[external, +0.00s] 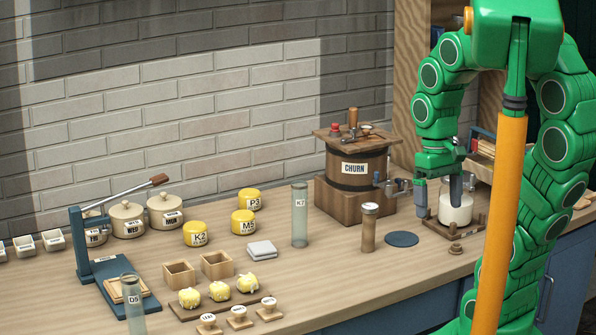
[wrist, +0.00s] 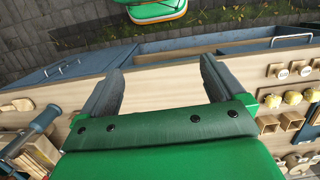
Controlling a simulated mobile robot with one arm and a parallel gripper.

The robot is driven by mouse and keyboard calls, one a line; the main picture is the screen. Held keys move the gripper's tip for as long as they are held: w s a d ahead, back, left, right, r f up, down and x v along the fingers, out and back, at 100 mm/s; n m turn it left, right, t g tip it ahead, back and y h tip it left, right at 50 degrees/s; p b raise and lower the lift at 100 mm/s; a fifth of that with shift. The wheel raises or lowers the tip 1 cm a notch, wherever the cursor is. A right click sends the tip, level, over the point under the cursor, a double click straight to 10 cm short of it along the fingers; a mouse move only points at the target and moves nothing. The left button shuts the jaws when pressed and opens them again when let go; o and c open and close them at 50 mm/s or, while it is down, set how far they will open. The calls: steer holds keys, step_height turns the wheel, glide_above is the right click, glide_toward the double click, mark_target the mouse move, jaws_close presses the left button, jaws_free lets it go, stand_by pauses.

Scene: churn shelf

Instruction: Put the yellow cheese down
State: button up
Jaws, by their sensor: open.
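Three round yellow pieces with black-on-yellow labels stand on the counter at the back: P3 (external: 249,199), M5 (external: 244,223) and K2 (external: 195,234). They look like cheeses; which one the task means I cannot tell. All are well to the left of my gripper (external: 439,198). My gripper is open, with its fingers apart and nothing between them. In the wrist view my gripper (wrist: 158,75) spans bare wooden counter near its front edge. In the external view one finger overlaps a white jar (external: 455,210); whether they touch I cannot tell.
The wooden churn (external: 357,165), a glass tube K7 (external: 299,220) and a capped wooden post (external: 369,228) stand left of my gripper. A blue disc (external: 401,239) lies flat nearby. A lever press (external: 100,262), jars (external: 127,220) and lumpy yellow pieces (external: 219,291) are farther left.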

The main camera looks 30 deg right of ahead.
steer(key=s, duration=0.1)
steer(key=s+f, duration=0.1)
steer(key=s, duration=0.1)
steer(key=s+d, duration=0.1)
steer(key=s, duration=0.1)
steer(key=shift+s+f, duration=0.15)
steer(key=shift+f, duration=0.15)
stand_by(1.0)
